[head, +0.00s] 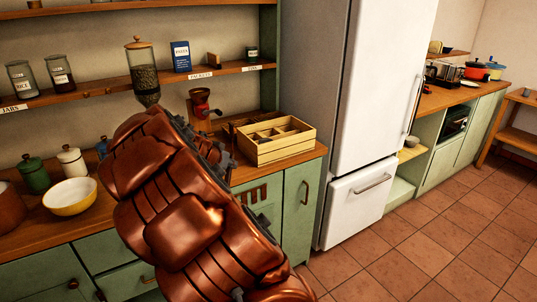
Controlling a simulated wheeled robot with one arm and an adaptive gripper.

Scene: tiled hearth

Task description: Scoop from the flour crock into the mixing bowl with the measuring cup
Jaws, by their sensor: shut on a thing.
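A yellow mixing bowl (70,207) with a pale inside stands upright on the wooden counter at the left. A brown pot (11,210) is cut off by the left edge; I cannot tell whether it is the flour crock. My copper-coloured arm fills the middle of the view. Dark parts of my gripper (217,152) show at the far side of the arm, over the counter right of the bowl. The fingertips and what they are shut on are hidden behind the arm. I cannot make out the measuring cup.
Lidded green (33,178), white (73,163) and blue (102,148) canisters stand behind the bowl. A grinder (200,103) and a divided wooden box (270,153) are farther right. Shelves with jars hang above. A white fridge (375,90) stands beside the counter; tiled floor lies open at right.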

